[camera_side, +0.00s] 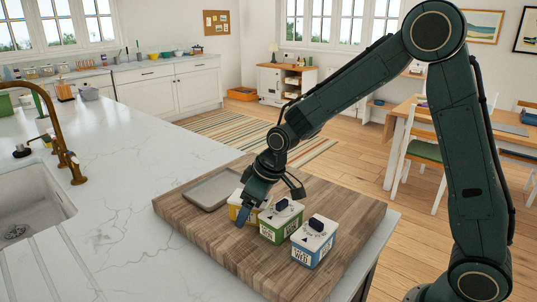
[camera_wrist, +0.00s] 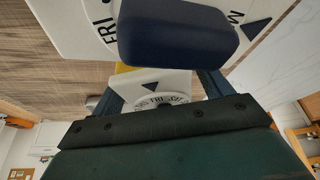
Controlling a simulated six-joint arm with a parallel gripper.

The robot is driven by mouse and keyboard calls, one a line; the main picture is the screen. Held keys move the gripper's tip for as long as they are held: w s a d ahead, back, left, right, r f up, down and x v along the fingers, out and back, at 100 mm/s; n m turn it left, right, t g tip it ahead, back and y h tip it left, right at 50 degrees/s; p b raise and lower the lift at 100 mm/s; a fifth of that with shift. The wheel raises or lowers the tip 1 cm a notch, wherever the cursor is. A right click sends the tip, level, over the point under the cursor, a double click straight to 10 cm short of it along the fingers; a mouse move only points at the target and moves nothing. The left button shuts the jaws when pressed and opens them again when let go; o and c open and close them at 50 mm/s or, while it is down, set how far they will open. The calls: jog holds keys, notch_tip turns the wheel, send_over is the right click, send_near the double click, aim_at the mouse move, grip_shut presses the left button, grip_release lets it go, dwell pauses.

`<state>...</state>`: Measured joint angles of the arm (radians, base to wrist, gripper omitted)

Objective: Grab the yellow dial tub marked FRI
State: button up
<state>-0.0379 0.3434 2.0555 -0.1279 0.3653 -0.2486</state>
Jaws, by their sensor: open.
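The yellow tub (camera_side: 233,212) stands leftmost in a row of three on the wooden board, partly hidden by my gripper. My gripper (camera_side: 269,206) is open and low over it, with one finger in front of the tub. In the wrist view a white lid (camera_wrist: 167,84) lies between the fingers; its triangle points at FRI. A strip of yellow (camera_wrist: 124,68) shows beside it. A large dark blue knob (camera_wrist: 178,36) on another white lid fills the top of that view. I cannot tell for sure which tub that nearer lid belongs to.
The green tub (camera_side: 275,231) stands close right of the yellow one, and the blue tub (camera_side: 313,250) is further right. A grey tray (camera_side: 210,192) lies left of the row on the board (camera_side: 195,228). The marble counter is clear on the left up to the sink (camera_side: 35,200).

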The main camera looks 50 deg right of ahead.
jog(key=c, duration=1.4)
jog(key=shift+o, duration=0.2)
jog(key=shift+r, duration=0.1)
notch_tip(320, 180, up, 20)
